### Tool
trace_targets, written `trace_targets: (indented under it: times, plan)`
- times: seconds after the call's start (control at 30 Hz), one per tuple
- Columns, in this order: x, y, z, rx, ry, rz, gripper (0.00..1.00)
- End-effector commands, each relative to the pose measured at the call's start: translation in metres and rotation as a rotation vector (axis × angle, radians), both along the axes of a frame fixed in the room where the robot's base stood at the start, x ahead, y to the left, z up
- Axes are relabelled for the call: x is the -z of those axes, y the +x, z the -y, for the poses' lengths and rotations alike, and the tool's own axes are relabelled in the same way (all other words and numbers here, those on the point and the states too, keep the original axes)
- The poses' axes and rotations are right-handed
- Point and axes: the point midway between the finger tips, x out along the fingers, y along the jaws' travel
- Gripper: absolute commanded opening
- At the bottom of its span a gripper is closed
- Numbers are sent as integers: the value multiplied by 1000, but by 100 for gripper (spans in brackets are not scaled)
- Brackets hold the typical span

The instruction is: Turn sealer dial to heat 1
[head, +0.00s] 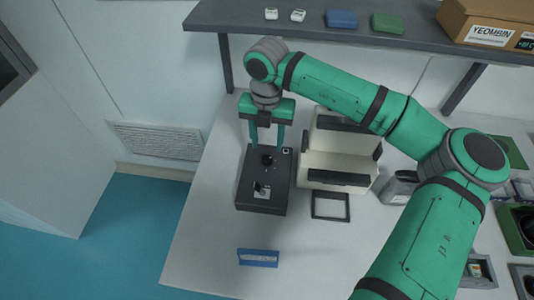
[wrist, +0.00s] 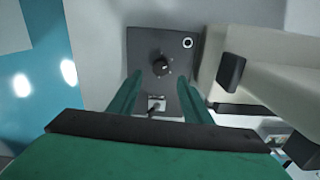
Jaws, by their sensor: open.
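The sealer's dark control box (head: 250,201) stands on the white table, left of the cream sealer body (head: 335,150). A round black dial (head: 267,160) sits on the box's top. It also shows in the wrist view (wrist: 161,65), with a small light mark on it; I cannot read a heat setting. My gripper (head: 266,147) points down over the box near the dial, its two green fingers apart and empty. In the wrist view my gripper (wrist: 160,88) has its fingers either side of the box's middle, with the dial beyond and between the tips. I cannot tell the height gap.
A small switch with a pale label (head: 262,190) is on the box's near part. A white-ringed round part (wrist: 187,43) is at its corner. A blue block (head: 258,257) lies in front. A shelf (head: 300,27) overhangs behind.

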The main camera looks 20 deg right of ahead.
Motion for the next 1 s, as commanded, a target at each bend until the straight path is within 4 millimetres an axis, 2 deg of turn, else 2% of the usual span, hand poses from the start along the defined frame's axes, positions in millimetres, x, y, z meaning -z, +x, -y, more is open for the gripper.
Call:
trace_targets:
  times: [0.2,0.4,0.83,1.0]
  plan:
    - [40,-1,1,2,4,-1,45]
    - [63,-1,2,3,3,-1,45]
    - [71,0,2,3,2,1,45]
    - [71,0,1,3,2,1,4]
